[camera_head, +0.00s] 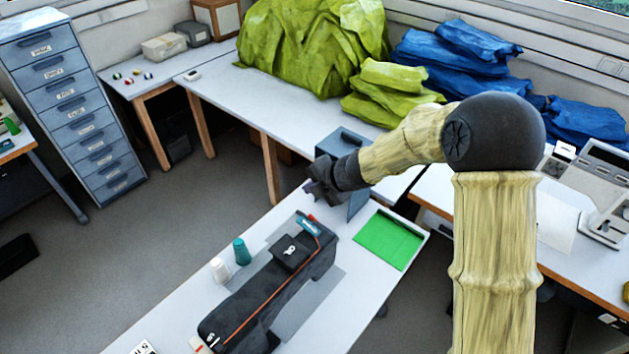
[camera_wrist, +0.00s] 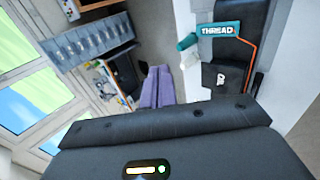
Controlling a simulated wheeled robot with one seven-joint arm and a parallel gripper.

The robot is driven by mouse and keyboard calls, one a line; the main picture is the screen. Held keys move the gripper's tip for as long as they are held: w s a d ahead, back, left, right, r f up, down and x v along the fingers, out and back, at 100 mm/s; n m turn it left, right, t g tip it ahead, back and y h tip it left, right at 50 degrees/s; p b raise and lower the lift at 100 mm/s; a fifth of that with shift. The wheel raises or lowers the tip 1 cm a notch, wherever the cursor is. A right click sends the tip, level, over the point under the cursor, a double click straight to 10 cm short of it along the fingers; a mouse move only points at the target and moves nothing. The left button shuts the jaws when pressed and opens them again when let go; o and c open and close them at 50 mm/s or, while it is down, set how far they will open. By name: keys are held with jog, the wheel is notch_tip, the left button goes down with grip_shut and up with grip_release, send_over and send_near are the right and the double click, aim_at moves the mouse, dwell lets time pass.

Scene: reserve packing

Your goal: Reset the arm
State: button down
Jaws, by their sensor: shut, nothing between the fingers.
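My arm reaches in from the right in the head view, bent at a large dark joint. My gripper (camera_head: 318,190) hangs in the air over the far end of the near table, above and beside a black device with an orange line (camera_head: 268,285). It is shut and holds nothing. The black device also shows there at the upper right, with a teal label reading THREAD (camera_wrist: 219,30).
A teal spool (camera_head: 241,252) and a white spool (camera_head: 220,271) stand left of the device. A green tray (camera_head: 389,240) lies to its right. A blue-grey box (camera_head: 343,147) stands behind my gripper. Green bags (camera_head: 310,45) and blue bags (camera_head: 450,65) cover the back tables. A drawer cabinet (camera_head: 75,105) stands left.

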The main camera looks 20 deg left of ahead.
jog(key=w+d+f+m+t+h+b, duration=0.2)
jog(key=d+m+t+h+b, duration=0.3)
jog(key=d+m, duration=1.45)
jog(key=s+d+f+m+g+h+b, duration=0.1)
jog(key=s+d+f+m+g+b, duration=0.1)
jog(key=s+d+m, duration=0.4)
jog(key=s+d+f+m+g+h+b, duration=0.2)
jog(key=s+d+m, duration=0.5)
jog(key=s+d, duration=0.4)
jog(key=d+g+b, duration=0.1)
jog(key=d+b, duration=0.1)
jog(key=shift+s+d+f, duration=0.25)
jog(key=shift+d, duration=0.05)
jog(key=shift+w, duration=0.1)
jog(key=shift+a, duration=0.1)
